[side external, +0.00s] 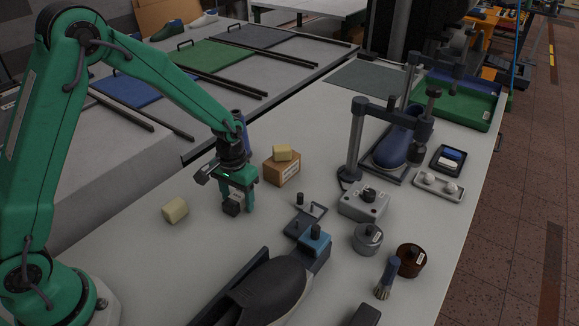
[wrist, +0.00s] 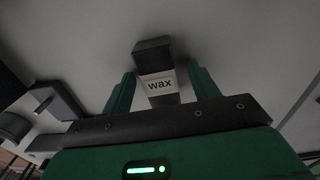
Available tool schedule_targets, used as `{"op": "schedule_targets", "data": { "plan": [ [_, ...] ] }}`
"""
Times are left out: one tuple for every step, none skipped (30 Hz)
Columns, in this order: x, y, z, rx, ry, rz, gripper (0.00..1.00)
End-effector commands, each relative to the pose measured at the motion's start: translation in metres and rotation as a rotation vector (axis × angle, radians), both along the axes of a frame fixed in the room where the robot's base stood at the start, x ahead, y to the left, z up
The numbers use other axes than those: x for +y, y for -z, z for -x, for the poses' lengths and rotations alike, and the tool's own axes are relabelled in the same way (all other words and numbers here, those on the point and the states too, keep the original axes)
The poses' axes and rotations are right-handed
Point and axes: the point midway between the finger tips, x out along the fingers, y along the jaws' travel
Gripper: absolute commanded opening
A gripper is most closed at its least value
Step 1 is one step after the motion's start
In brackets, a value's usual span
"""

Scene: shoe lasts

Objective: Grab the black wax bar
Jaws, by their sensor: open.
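The black wax bar (wrist: 153,53) is a dark block with a white label reading "wax" in the wrist view. In the side external view the bar (side external: 231,208) stands on the table under my gripper. My green gripper (side external: 238,205) points down with its two fingers open. In the wrist view the fingers of my gripper (wrist: 160,88) stand on either side of the bar, with a gap visible at each side. The bar's lower end in that view is partly hidden behind the gripper body.
A pale yellow block (side external: 175,210) lies to the left of my gripper. Another yellow block (side external: 282,153) sits on a cardboard box (side external: 281,174) to the right. A dark metal fixture (side external: 308,215) stands at the right front.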

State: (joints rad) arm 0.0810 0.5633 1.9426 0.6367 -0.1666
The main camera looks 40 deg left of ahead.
Motion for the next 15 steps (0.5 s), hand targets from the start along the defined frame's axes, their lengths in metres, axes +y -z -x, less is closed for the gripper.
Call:
{"op": "schedule_targets", "data": {
  "plan": [
    [0.0000,0.0010,0.0001,0.000,0.000,0.000,0.60],
    [0.0000,0.0011,0.0000,0.000,0.000,0.000,0.60],
    [0.0000,0.0011,-0.0001,-0.001,0.000,0.000,0.60],
    [0.0000,0.0010,-0.0001,-0.001,0.000,0.000,0.60],
    [-0.0001,0.0009,-0.0001,-0.001,0.000,0.000,0.60],
    [-0.0001,0.0008,-0.0001,-0.001,0.000,0.000,0.60],
    [-0.0001,0.0008,-0.0001,-0.001,0.000,0.000,0.60],
    [-0.0001,0.0008,-0.0001,-0.001,0.000,0.000,0.60],
    [-0.0001,0.0007,-0.0001,-0.001,0.000,0.000,0.60],
    [-0.0001,0.0007,-0.0001,-0.001,0.000,0.000,0.60],
    [-0.0001,0.0006,-0.0001,-0.001,0.000,0.000,0.60],
    [-0.0001,0.0006,-0.0001,-0.001,0.000,0.000,0.60],
    [-0.0001,0.0006,-0.0001,-0.001,0.000,0.000,0.60],
    [-0.0001,0.0006,-0.0001,-0.001,0.000,0.000,0.60],
    [-0.0001,0.0005,-0.0001,-0.001,0.000,0.000,0.58]
  ]
}}
